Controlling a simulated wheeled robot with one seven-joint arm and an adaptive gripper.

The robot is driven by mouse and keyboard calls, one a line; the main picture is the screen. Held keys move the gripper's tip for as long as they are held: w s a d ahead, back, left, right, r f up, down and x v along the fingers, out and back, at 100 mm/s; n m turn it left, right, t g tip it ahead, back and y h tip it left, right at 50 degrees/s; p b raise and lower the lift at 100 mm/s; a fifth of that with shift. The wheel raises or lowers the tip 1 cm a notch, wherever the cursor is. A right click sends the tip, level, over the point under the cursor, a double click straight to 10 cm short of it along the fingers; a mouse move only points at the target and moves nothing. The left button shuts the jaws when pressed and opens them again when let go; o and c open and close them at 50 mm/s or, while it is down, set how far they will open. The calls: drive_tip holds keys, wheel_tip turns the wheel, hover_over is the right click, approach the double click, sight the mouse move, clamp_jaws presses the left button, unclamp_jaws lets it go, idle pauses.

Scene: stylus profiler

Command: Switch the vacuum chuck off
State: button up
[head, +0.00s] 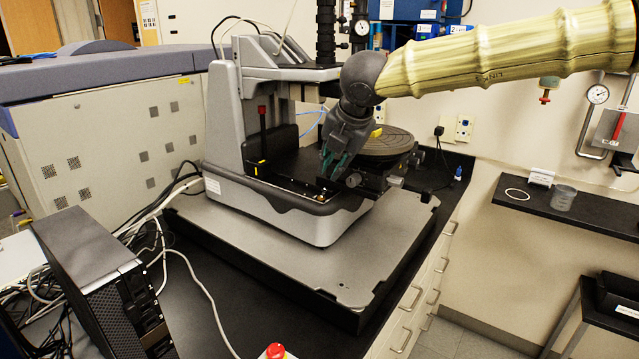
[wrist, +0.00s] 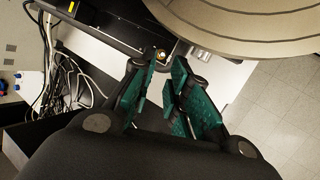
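The stylus profiler (head: 270,215) stands on a grey plate on the dark bench. Its round grey chuck (head: 385,143) is on the right side and also shows at the top of the wrist view (wrist: 250,28). My gripper (head: 334,170) points down in front of the chuck, over the front edge of the stage. In the wrist view its green-padded fingers (wrist: 166,62) are apart with a narrow gap and nothing held between them. A small brass-coloured knob or switch (wrist: 160,55) shows just beyond the fingertips; its position and any contact cannot be told.
A black computer tower (head: 105,275) and loose cables stand at the left. A red button (head: 275,351) is at the bottom edge. A wall shelf (head: 570,205) with a clear cup (head: 563,198) is at the right. The grey plate's front (head: 345,270) is clear.

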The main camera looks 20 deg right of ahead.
sight(326, 189)
drive_tip(key=p+x, duration=0.1)
drive_tip(key=x, duration=0.7)
drive_tip(key=shift+d, duration=0.1)
drive_tip(key=shift+s+f+p, duration=0.15)
drive_tip(key=shift+s+p, duration=0.15)
drive_tip(key=shift+x, duration=0.75)
drive_tip(key=shift+s+r, duration=0.1)
drive_tip(key=shift+r, duration=0.15)
drive_tip(key=shift+c, duration=0.3)
clamp_jaws()
